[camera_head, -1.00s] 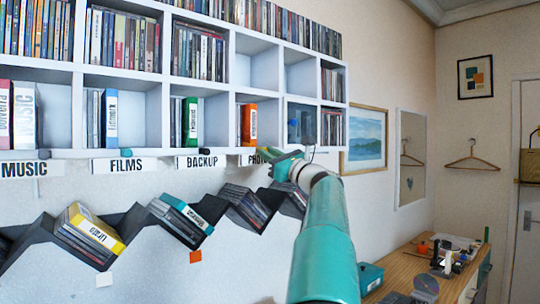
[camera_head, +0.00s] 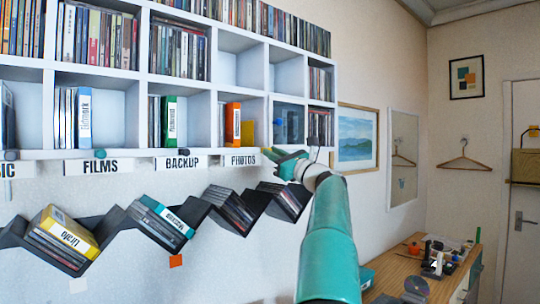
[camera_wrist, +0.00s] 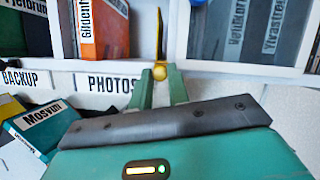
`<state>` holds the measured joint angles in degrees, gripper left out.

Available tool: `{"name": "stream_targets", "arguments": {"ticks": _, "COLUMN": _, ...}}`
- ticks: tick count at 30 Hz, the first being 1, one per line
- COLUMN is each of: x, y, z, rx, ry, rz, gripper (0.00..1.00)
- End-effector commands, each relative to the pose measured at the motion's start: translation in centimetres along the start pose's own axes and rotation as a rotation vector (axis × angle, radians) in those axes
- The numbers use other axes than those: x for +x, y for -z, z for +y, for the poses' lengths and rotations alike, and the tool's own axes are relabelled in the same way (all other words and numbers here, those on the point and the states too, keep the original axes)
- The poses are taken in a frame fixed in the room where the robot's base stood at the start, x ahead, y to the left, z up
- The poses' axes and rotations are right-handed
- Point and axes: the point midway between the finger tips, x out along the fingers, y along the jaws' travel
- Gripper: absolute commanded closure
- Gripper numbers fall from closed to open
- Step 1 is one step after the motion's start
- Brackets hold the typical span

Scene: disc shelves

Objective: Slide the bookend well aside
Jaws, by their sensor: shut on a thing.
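The yellow bookend (camera_head: 247,134) stands upright in the compartment above the PHOTOS label. In the wrist view it shows as a thin upright yellow plate (camera_wrist: 159,38) with a round yellow knob at its foot. My gripper (camera_wrist: 160,76) has its green fingers on either side of the knob and is shut on it. In the head view my gripper (camera_head: 272,153) is at the shelf's front edge. An orange case (camera_head: 232,124) stands left of the bookend, with a gap between them in the wrist view. The knob is hard to make out in the head view.
A divider and a compartment with a dark glassy front (camera_head: 289,124) are to the right of the bookend. Below, a dark zigzag rack (camera_head: 112,222) holds cases. A wooden desk (camera_head: 398,285) with small objects stands at the lower right.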

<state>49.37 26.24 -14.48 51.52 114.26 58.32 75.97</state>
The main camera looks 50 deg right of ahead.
Motion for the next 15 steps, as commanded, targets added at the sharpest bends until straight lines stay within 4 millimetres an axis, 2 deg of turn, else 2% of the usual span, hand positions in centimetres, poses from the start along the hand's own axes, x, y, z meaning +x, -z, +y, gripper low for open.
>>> {"name": "stream_targets", "arguments": {"ticks": 11, "x": -0.07, "y": -0.08, "z": 0.11, "rx": -0.002, "ry": 0.002, "rz": 0.002, "gripper": 1.0}}
{"name": "stream_targets", "arguments": {"ticks": 12, "x": -0.08, "y": -0.1, "z": 0.13, "rx": -0.002, "ry": 0.002, "rz": 0.001, "gripper": 0.81}}
{"name": "stream_targets", "arguments": {"ticks": 15, "x": -0.06, "y": -0.11, "z": 0.17, "rx": -0.002, "ry": 0.001, "rz": 0.001, "gripper": 0.61}}
